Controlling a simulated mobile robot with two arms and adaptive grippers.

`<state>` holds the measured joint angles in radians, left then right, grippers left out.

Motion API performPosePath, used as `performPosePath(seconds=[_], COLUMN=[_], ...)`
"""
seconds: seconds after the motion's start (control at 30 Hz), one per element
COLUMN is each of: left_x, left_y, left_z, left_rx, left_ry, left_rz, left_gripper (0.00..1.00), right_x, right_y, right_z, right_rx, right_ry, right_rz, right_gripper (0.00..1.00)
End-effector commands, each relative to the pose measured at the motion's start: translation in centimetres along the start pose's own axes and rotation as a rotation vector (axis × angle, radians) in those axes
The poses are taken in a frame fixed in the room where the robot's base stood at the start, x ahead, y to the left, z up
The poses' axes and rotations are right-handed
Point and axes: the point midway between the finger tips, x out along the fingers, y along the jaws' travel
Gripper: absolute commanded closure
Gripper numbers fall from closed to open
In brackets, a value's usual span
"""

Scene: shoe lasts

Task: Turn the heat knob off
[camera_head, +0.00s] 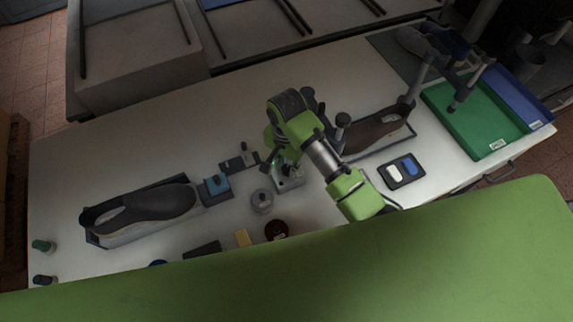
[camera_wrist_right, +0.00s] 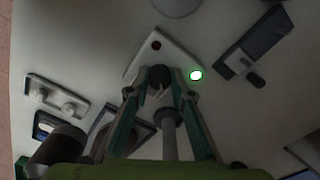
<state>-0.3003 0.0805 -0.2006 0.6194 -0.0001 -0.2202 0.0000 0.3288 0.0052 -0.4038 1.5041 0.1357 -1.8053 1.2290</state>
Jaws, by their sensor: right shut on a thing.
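The heat knob (camera_wrist_right: 158,74) is a small dark round knob on a pale control panel (camera_wrist_right: 180,52), seen in the right wrist view. A dark reddish dot and a lit white light with a green rim (camera_wrist_right: 196,75) are also on or beside this panel. My right gripper (camera_wrist_right: 160,82) is shut on the knob, one finger on each side of it. In the head view the panel (camera_head: 291,184) shows partly under my right arm, and the knob is hidden there. The knob's exact setting cannot be told. My left gripper is not in view.
A shoe last (camera_head: 150,206) lies in a holder at left, another (camera_head: 375,132) at right. A green tray (camera_head: 480,125) is at far right.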

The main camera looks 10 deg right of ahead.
Motion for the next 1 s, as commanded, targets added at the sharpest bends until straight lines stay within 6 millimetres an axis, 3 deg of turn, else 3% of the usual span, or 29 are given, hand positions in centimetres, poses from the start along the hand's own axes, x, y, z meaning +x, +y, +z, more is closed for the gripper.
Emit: performPosePath(seconds=[0.6,1.0], left_x=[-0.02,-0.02], left_y=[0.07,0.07], left_z=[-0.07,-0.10], left_rx=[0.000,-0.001], left_ry=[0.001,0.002], left_rz=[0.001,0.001], left_gripper=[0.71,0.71], right_x=[-0.12,-0.15], right_y=[-0.01,-0.02], right_z=[-0.15,-0.18], right_rx=[-0.550,-0.732], right_ry=[0.003,0.004], right_rz=[-0.001,-0.001], right_gripper=[1.00,1.00])
